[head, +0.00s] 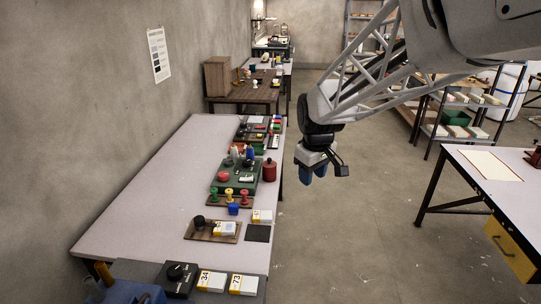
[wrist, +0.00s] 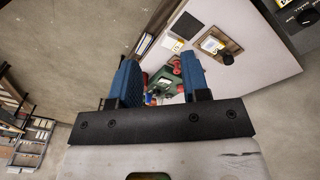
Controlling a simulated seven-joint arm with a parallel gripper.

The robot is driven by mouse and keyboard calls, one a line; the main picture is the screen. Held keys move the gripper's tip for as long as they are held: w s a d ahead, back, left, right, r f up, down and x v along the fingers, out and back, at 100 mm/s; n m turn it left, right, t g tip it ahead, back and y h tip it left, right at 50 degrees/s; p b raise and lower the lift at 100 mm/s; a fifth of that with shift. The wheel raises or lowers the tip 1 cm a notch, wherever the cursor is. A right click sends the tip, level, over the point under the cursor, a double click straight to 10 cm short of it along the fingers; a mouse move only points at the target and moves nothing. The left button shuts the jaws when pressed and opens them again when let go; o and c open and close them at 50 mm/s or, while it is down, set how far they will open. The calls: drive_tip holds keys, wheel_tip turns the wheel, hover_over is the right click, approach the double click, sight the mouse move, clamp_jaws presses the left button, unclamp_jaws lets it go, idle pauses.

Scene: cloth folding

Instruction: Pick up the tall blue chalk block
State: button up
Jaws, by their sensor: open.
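A small blue block (head: 233,209) is on the long light table (head: 135,185) in the head view, just in front of a row of coloured knobs. It looks like the blue chalk block, but it is too small to judge its height. A blue patch (wrist: 151,99) shows low between my fingers in the wrist view, partly hidden; I cannot tell if it is the same block. My gripper (head: 313,174) hangs over the floor to the right of the table, well apart from the block. Its two blue fingers (wrist: 160,70) are apart with nothing between them.
A dark square pad (head: 258,233) lies near the table edge. The table's left part is bare.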

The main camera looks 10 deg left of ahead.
drive_tip(key=w+a+f+n, duration=0.3)
drive_tip(key=w+a+f, duration=0.2)
drive_tip(key=w+a, duration=0.3)
drive_tip(key=n+g, duration=0.1)
drive_tip(key=n, duration=0.5)
hover_over(233, 205)
wheel_tip(233, 205, down, 21)
drive_tip(key=shift+a+r, duration=0.15)
drive_tip(key=shift+r, duration=0.05)
drive_tip(key=shift+s, duration=0.1)
drive_tip(key=shift+f, duration=1.3)
drive_tip(key=shift+d+f, duration=0.2)
drive_tip(key=shift+f, duration=2.45)
